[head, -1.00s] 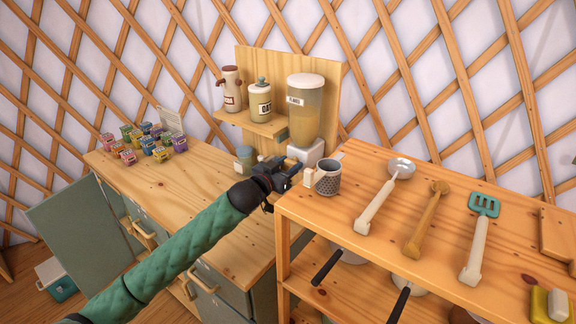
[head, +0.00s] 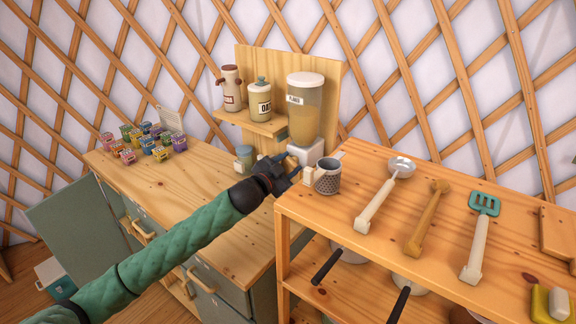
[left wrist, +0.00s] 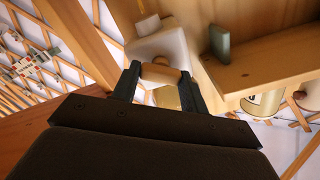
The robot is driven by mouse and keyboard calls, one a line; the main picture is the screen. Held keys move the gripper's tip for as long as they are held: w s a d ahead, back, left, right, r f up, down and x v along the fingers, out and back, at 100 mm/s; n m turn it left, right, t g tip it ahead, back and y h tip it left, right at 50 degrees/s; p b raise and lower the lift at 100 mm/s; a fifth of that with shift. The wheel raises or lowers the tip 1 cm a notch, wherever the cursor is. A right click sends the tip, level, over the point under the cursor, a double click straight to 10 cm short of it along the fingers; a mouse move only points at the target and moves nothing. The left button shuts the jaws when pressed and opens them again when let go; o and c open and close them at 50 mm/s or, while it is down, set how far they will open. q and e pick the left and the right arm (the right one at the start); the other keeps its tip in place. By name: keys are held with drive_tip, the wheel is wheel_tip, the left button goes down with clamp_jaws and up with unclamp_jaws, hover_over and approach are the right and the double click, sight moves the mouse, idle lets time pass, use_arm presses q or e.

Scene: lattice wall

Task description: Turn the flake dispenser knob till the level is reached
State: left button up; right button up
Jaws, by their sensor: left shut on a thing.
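The flake dispenser (head: 305,105) is a clear, white-lidded container with a label and tan flakes in its lower part. It stands on a white base (head: 308,152) against the wooden back panel. My left gripper (head: 289,168) is at the front of this base. In the left wrist view, its two dark fingers are shut on the tan knob (left wrist: 160,74), with the white base (left wrist: 157,43) just behind. A yellowish thing shows below the knob between the fingers; I cannot tell what it is. My right gripper is not in view.
A patterned grey mug (head: 327,178) stands close right of the gripper on the shelf unit's top (head: 340,210). A ladle, wooden spoon and teal spatula (head: 484,205) lie further right. Jars (head: 260,102) stand on a small shelf left of the dispenser. The counter's middle is clear.

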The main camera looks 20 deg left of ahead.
use_arm(q)
drive_tip(key=m, duration=0.4)
drive_tip(key=shift+m, duration=0.3)
drive_tip(key=m, duration=0.2)
drive_tip(key=shift+m, duration=1.4)
drive_tip(key=shift+m+p, duration=0.3)
drive_tip(key=shift+m, duration=0.2)
drive_tip(key=shift+d+f+m, duration=0.1)
drive_tip(key=shift+m, duration=0.3)
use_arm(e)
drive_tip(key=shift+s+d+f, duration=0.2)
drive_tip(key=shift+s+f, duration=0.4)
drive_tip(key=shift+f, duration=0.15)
use_arm(q)
drive_tip(key=shift+s, duration=0.1)
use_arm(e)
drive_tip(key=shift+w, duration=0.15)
